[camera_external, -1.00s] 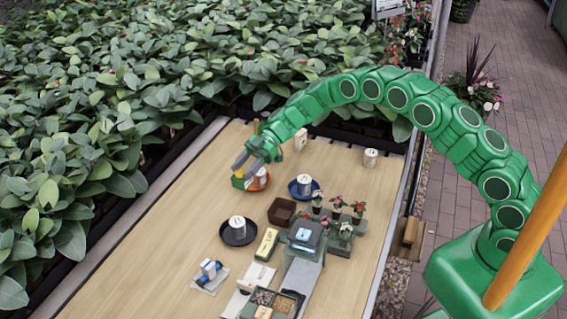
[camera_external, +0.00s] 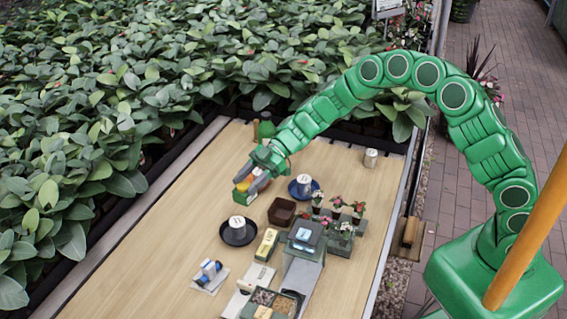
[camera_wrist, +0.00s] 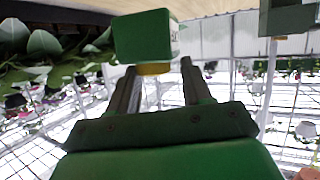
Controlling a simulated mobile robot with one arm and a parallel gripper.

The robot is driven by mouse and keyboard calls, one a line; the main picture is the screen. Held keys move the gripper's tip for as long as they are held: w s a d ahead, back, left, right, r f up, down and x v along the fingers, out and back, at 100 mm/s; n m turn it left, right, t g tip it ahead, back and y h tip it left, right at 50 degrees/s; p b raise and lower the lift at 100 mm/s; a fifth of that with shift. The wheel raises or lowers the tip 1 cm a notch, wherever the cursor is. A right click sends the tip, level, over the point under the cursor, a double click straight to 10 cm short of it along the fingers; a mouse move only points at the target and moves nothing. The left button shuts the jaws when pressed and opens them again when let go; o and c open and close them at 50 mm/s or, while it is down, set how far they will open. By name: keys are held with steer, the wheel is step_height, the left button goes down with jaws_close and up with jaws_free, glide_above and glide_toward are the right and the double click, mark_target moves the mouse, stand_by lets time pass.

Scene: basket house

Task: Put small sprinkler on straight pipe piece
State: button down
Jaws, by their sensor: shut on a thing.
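My gripper (camera_external: 254,180) is shut on a small block with green and yellow parts (camera_external: 246,189), near the far left part of the table. In the wrist view the green block (camera_wrist: 142,36) shows at the fingertips (camera_wrist: 158,72), with yellow on its lower side. I cannot tell whether this is the small sprinkler, or whether it touches the table. No straight pipe piece can be told for sure. A blue and white piece (camera_external: 209,268) sits on a pale plate at the front left; its shape is too small to make out.
White cylinders stand on a blue dish (camera_external: 315,190) and a black dish (camera_external: 251,236). A brown pot (camera_external: 281,211), potted flowers (camera_external: 338,208), a grey-green machine (camera_external: 305,241) and a divided tray (camera_external: 289,304) crowd the right side. The left table is clear.

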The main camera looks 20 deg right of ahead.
steer(key=s+a+r+n+g, duration=0.1)
steer(key=s+a+r, duration=0.1)
steer(key=s, duration=0.7)
steer(key=s+a+r+n+g, duration=0.1)
steer(key=s+r, duration=0.2)
steer(key=s, duration=0.6)
glide_above(209, 271)
steer(key=w+d, duration=0.2)
steer(key=shift+h, duration=0.4)
steer(key=shift+a+f, duration=0.15)
steer(key=shift+f, duration=6.35)
steer(key=shift+f, duration=0.15)
steer(key=shift+c, duration=2.4)
jaws_free()
